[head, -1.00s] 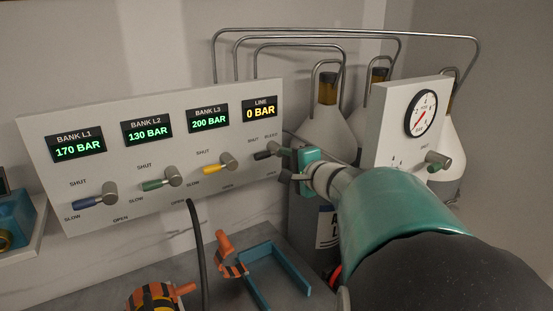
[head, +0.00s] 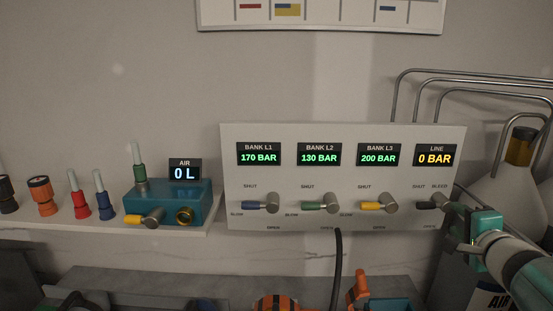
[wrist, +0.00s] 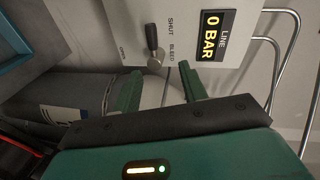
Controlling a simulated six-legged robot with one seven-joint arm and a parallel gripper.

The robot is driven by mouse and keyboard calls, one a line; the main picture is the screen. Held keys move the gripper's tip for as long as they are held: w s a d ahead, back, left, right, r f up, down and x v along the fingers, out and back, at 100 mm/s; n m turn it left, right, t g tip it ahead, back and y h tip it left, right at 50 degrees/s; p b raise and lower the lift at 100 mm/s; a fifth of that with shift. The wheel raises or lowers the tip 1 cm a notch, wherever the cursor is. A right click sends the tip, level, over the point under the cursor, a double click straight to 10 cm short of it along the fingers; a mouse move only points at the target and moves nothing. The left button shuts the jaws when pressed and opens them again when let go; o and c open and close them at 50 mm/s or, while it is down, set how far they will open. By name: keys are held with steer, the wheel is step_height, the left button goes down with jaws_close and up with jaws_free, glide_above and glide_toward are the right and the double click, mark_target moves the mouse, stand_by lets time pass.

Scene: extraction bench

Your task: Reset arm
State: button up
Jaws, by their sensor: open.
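My gripper (head: 458,228) is at the right edge of the head view, beside the right end of the valve panel (head: 345,222). Its two green fingers (wrist: 159,76) are apart and empty in the wrist view. The line valve's black lever (head: 427,205) is near the fingertips; in the wrist view the lever (wrist: 152,37) lies beyond the finger gap, apparently not gripped. The line display (head: 435,158) reads 0 BAR. Blue (head: 255,206), green (head: 314,206) and yellow (head: 372,206) levers point left, under displays of 170, 130 and 200 BAR.
A shelf (head: 60,222) at left holds a teal air box (head: 165,200) reading 0 L and several coloured fittings. Bent metal pipes (head: 470,72) and a flask (head: 505,165) stand at right, close to my arm. A black hose (head: 338,265) hangs below the panel. Orange-handled items are at the bottom.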

steer(key=s+a+f+n+g+y, duration=0.1)
steer(key=s+a+f+n+g, duration=0.2)
steer(key=a, duration=0.6)
steer(key=s+a+f+n+g+y, duration=0.1)
steer(key=s+a+f+n+g, duration=0.2)
steer(key=s+a+n, duration=0.5)
steer(key=s+a+f+n+g+y, duration=0.1)
steer(key=s+a+f+n+g, duration=0.3)
steer(key=a+n, duration=0.3)
steer(key=s+a+f, duration=0.1)
steer(key=a, duration=0.3)
steer(key=shift+s, duration=0.15)
stand_by(0.5)
